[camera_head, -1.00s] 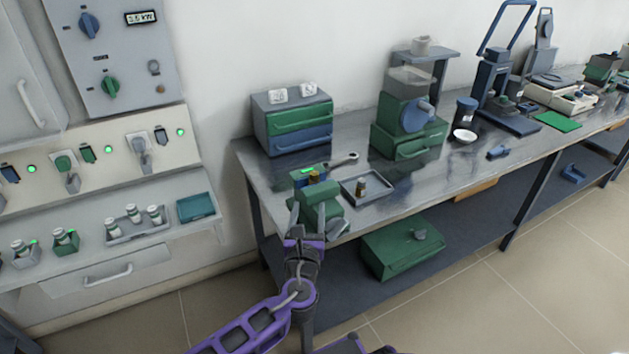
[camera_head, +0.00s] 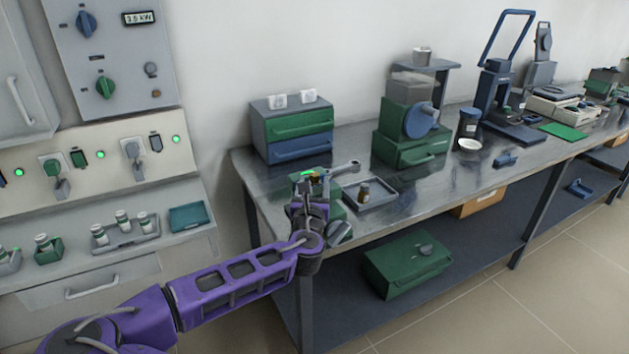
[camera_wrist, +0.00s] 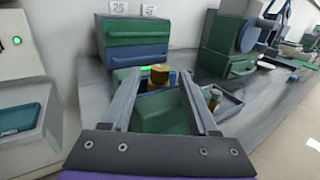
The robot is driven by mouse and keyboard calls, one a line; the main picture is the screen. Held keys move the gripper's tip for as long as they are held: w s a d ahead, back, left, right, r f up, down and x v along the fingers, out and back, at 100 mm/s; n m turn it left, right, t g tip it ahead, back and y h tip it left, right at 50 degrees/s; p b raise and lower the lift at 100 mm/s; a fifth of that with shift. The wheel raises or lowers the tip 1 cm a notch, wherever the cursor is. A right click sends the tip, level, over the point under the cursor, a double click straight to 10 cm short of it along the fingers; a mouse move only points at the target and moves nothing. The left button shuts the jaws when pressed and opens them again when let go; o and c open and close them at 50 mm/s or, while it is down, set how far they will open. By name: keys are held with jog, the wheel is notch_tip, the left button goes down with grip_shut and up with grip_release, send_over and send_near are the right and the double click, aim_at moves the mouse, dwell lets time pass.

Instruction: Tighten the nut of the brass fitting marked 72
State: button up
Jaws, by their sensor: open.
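A brass fitting (camera_wrist: 159,74) stands upright in a green holder (camera_wrist: 160,112) at the near left end of the bench. A second brass-coloured piece (camera_head: 364,191) stands in a shallow grey tray (camera_head: 380,203) just right of it. No mark 72 is readable on either. A wrench (camera_head: 343,167) lies on the bench behind the holder. My gripper (camera_wrist: 161,80) is open and empty, its fingers spread over the holder with the brass fitting seen between their tips. In the head view my gripper (camera_head: 309,196) hides much of the holder.
A drawer box (camera_head: 292,130) with two numbered tags stands behind against the wall. A green machine (camera_head: 405,125) stands to the right. A panel with sockets and a shelf with small bottles (camera_head: 123,222) is at left. The bench front edge is close.

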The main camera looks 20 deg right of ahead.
aim_at(314, 180)
jog(key=shift+x, duration=1.6)
grip_shut()
